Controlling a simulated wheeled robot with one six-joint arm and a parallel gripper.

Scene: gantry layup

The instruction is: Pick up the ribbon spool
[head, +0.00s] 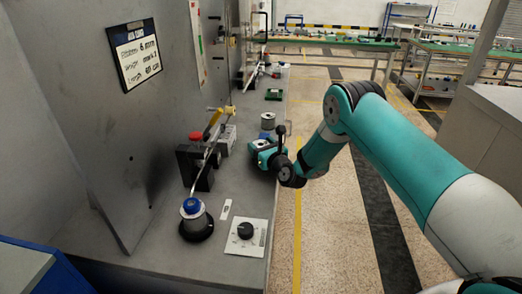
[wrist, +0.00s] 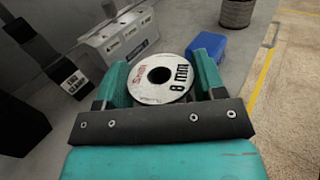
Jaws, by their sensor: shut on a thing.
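The ribbon spool (wrist: 150,91), a white-faced disc with a dark centre hole and the print "8 mm", sits between the teal fingers of my gripper (wrist: 162,77) in the wrist view. The fingers close on it from both sides. Whether the spool still touches the bench is unclear.
A blue block (wrist: 228,42) and a grey cylinder (head: 268,120) stand just beyond the gripper. A grey box with labels (wrist: 122,38) is to the left.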

